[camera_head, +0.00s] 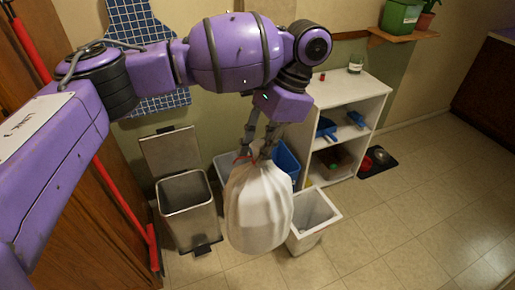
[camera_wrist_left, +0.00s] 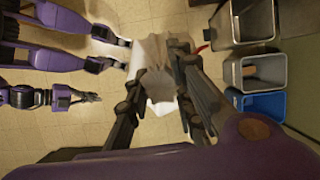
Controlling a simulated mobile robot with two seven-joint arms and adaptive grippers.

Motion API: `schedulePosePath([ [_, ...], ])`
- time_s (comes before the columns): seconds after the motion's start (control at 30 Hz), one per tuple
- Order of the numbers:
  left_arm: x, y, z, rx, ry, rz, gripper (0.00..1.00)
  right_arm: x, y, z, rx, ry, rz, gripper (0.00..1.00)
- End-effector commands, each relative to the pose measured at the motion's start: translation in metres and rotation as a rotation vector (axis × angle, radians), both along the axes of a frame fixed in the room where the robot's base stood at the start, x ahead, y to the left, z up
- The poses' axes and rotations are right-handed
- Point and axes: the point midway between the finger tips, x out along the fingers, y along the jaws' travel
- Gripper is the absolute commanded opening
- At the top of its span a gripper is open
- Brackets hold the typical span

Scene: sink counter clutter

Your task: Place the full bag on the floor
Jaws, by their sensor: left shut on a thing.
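The full bag (camera_head: 260,207) is a bulging white sack with a red tie near its gathered neck. In the head view it hangs from my left gripper (camera_head: 258,152), which is shut on the neck. The bag hangs in front of the bins, and the gap beneath it is hard to judge. In the left wrist view the bag (camera_wrist_left: 157,72) shows between the fingers of my left gripper (camera_wrist_left: 162,92). What looks like my right gripper (camera_wrist_left: 88,97) is small at the left of that view, apart from the bag. The tiled floor (camera_head: 400,235) is in view.
A steel bin (camera_head: 187,207) with its lid up stands left of the bag. A white open bin (camera_head: 308,238) stands just right of it, with a blue bin (camera_head: 286,160) behind. A white shelf (camera_head: 350,105) is farther right.

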Motion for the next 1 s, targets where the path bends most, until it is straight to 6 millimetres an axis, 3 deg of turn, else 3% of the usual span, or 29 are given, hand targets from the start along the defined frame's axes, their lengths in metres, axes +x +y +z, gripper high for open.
schedulePosePath([
  [0.4,-0.038,0.044,0.07,-0.002,-0.006,0.416,0.0,0.01,0.003,0.004,0.005,-0.017,0.0,0.0],
  [0.6,-0.054,0.06,0.095,-0.002,-0.004,0.582,0.0,0.009,0.003,0.004,0.005,-0.016,0.0,0.0],
  [0.83,-0.059,0.064,0.106,-0.001,-0.002,0.665,0.0,0.004,0.002,0.002,0.004,-0.007,-0.002,0.0],
  [1.0,-0.047,0.05,0.106,-0.002,0.0,0.727,0.0,-0.002,0.0,0.0,0.001,0.002,-0.002,0.0],
])
